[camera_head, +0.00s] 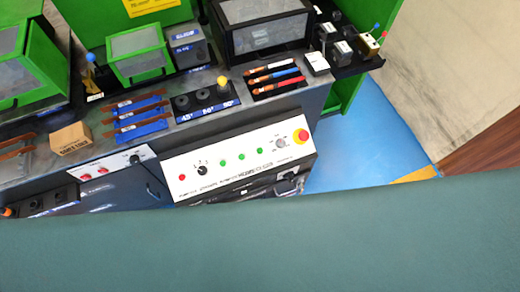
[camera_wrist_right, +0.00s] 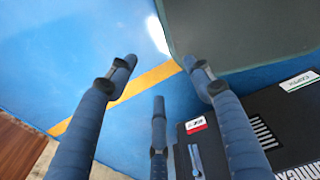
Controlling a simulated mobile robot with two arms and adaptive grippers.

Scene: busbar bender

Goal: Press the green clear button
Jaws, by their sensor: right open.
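A white control panel (camera_head: 240,160) faces me on the front of the grey machine bench in the head view. Several green buttons sit in a row on it: a left one (camera_head: 222,162), a middle one (camera_head: 240,157) and a right one (camera_head: 258,151). Their labels are too small to read, so I cannot tell which is the clear button. My right gripper (camera_wrist_right: 160,75) shows in the right wrist view, its blue fingers spread and empty above the floor. It is not in the head view, and the panel is not in the wrist view. My left gripper is in neither view.
The panel also has a red button (camera_head: 182,177), a black selector knob (camera_head: 202,170) and a red emergency stop (camera_head: 301,136) on yellow. Tools and a cardboard box (camera_head: 71,138) lie on the bench. Blue floor (camera_head: 365,150) is clear right of it.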

